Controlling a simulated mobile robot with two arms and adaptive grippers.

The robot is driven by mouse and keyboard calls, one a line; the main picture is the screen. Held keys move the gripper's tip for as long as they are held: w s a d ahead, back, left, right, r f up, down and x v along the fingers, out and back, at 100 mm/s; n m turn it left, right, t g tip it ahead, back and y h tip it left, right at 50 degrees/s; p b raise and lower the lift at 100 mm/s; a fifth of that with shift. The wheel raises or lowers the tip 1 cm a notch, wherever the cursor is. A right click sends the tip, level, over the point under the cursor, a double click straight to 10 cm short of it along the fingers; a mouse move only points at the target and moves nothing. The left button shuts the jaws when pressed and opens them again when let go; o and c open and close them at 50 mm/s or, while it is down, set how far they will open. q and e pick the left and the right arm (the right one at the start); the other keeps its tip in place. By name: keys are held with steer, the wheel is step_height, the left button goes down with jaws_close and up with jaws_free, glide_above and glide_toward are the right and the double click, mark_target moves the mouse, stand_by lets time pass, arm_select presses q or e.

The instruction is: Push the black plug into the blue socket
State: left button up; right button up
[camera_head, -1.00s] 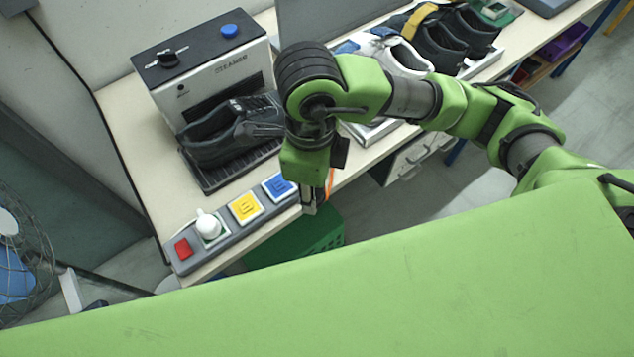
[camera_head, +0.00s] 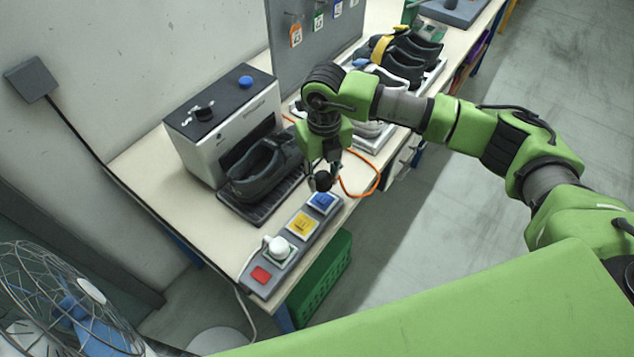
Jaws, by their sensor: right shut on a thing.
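My right gripper (camera_head: 328,172) points down at the right end of the grey socket strip and is shut on the black plug (camera_head: 323,182). The plug is a dark round piece at the fingertips. An orange cord (camera_head: 368,193) loops out to the right beside the gripper. The blue socket (camera_head: 322,201) is the rightmost on the strip, just below the plug in the picture. I cannot tell whether the plug touches it; no insertion can be made out. My left gripper is not in view.
The strip (camera_head: 268,257) also bears a yellow socket (camera_head: 302,223), a white plug (camera_head: 279,247) and a red switch (camera_head: 261,275). A steamer (camera_head: 222,120) and black shoe (camera_head: 262,168) stand behind. A green crate (camera_head: 322,278) is below the table edge; a fan (camera_head: 65,305) is lower left.

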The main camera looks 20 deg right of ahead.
mark_target(323, 201)
steer(key=shift+d+f+b, duration=0.2)
steer(key=shift+f+b, duration=0.1)
steer(key=shift+f, duration=0.4)
steer(key=shift+a+f+b, duration=0.1)
steer(key=shift+f+b, duration=0.35)
steer(key=shift+f, duration=0.3)
steer(key=shift+a+f+b, duration=0.15)
steer(key=shift+f+b, duration=0.3)
steer(key=shift+f, duration=0.3)
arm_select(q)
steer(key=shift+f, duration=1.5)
arm_select(e)
steer(key=shift+f, duration=0.5)
arm_select(q)
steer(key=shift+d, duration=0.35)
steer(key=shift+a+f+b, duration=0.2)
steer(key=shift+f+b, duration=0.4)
steer(key=shift+b, duration=0.2)
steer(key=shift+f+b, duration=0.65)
steer(key=shift+b, duration=0.05)
arm_select(e)
steer(key=shift+f, duration=0.7)
